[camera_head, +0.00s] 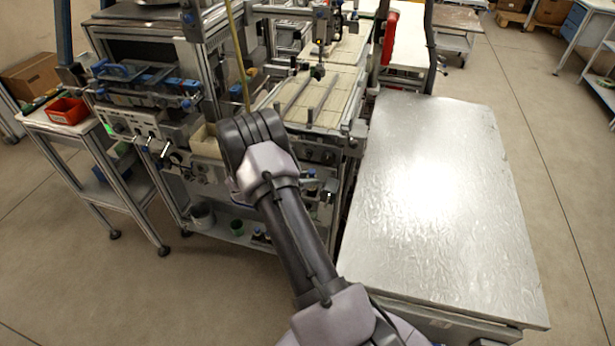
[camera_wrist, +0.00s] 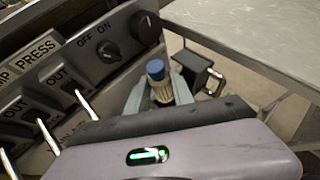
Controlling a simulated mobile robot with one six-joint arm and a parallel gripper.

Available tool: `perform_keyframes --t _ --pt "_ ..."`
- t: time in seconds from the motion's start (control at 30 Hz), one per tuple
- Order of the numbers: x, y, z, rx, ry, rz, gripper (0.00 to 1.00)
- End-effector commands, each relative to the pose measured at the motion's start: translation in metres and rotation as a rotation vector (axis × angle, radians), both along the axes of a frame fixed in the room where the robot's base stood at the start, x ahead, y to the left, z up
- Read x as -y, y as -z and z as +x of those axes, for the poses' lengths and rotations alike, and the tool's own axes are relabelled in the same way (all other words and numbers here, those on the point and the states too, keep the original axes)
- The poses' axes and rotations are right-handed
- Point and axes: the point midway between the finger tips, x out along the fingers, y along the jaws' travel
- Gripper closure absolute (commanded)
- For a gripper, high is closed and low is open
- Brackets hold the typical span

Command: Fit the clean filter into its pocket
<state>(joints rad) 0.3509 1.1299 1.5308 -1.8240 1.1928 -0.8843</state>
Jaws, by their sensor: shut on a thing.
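In the wrist view my gripper (camera_wrist: 160,92) is shut on a small upright part with a blue cap (camera_wrist: 156,70) and a pale ribbed body, which I take to be the clean filter. A grey finger stands on each side of it, and its lower end is hidden behind my wrist. Just beyond it, to the right, is a dark box-shaped fitting with a metal loop (camera_wrist: 192,70). I cannot tell whether this is the pocket. In the head view the fitting (camera_head: 328,190) shows on the machine's front, while my arm hides most of the gripper.
A control panel (camera_wrist: 85,65) with a knob, OFF/ON and PRESS labels and metal levers lies close on the left. A bare metal table (camera_head: 430,200) stands to the machine's right. A lower shelf (camera_head: 215,228) holds small containers. A red bin (camera_head: 67,110) sits on the left cart.

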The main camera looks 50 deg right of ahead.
Motion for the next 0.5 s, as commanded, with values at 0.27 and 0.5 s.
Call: perform_keyframes --t 0.27,0.5 --pt "0.0 0.026 0.0 0.001 0.0 0.0 1.0" --pt "0.0 0.046 0.0 0.001 0.0 0.0 1.0"
